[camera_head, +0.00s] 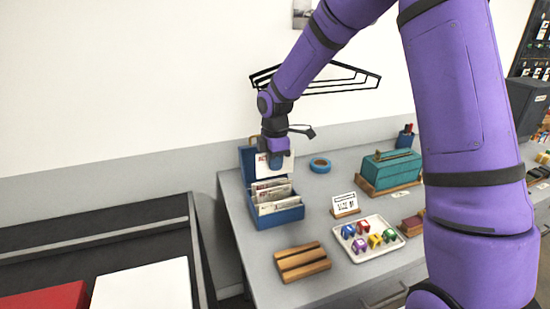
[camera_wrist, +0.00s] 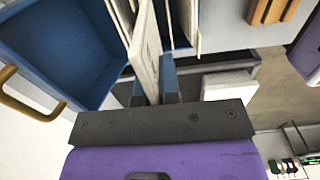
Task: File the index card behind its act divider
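The blue card box (camera_head: 278,217) stands open on the grey table, with several white cards and dividers (camera_head: 272,192) upright inside. My gripper (camera_head: 275,162) is above the rear part of the box, near its raised lid. In the wrist view my gripper (camera_wrist: 154,92) has its two blue fingers closed on a thin white card (camera_wrist: 146,45), seen nearly edge-on. The held card (camera_head: 289,163) shows in the head view, with red lettering at its left, partly hidden by the fingers. The box's blue inside (camera_wrist: 60,45) and several card edges (camera_wrist: 185,18) also show in the wrist view.
A wooden slotted block (camera_head: 302,262), a tray of coloured pieces (camera_head: 371,240) and a small sign card (camera_head: 345,203) stand to the right and front. A blue tape roll (camera_head: 320,165) and a teal box (camera_head: 391,170) are behind.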

